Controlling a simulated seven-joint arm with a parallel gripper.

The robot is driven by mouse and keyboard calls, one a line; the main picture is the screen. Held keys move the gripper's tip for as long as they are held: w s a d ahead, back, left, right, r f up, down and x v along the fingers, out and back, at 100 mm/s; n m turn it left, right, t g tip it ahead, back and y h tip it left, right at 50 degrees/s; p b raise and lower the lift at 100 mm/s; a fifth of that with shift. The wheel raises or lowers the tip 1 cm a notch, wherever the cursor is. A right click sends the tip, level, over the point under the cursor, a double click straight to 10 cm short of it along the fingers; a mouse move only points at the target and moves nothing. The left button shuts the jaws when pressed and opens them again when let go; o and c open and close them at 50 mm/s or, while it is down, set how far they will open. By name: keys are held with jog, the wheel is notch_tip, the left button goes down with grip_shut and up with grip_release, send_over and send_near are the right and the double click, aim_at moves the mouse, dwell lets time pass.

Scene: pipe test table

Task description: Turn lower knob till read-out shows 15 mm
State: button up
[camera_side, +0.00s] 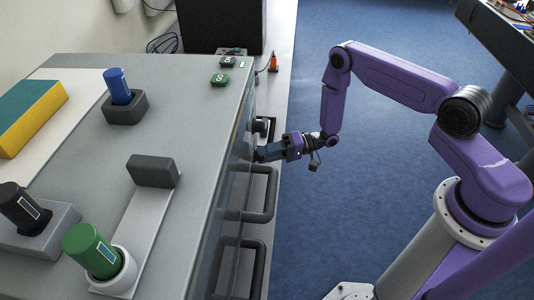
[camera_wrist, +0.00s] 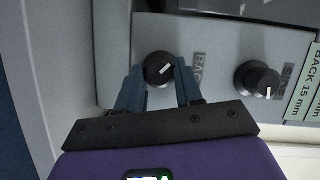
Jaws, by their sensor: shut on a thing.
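In the wrist view, a round black knob (camera_wrist: 158,66) with a white pointer line sits on a grey panel, beside the label "BACK". My gripper (camera_wrist: 160,76) is shut on this knob, one blue finger on each side. A second black knob (camera_wrist: 257,79), beside a label that seems to read "SIDE", is to the right, clear of the fingers. In the side view, my gripper (camera_side: 260,155) is at the bench's front face, hiding the held knob; a free dark knob (camera_side: 262,127) is just beyond it. I cannot read any read-out value.
A pale green card (camera_wrist: 302,92) reading "BACK 15 mm" is at the wrist view's right edge. Dark bar handles (camera_side: 262,193) project from the bench front near my gripper. Colored cylinders in holders, including a green one (camera_side: 91,250), stand on the bench top (camera_side: 190,110).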

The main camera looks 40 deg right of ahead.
jog(key=shift+m, duration=0.3)
dwell(0.4)
jog(key=o, duration=1)
jog(key=shift+o, duration=0.2)
jog(key=shift+d, duration=0.1)
jog(key=v, duration=1.7)
jog(key=shift+f, duration=0.25)
jog(key=shift+d, duration=0.15)
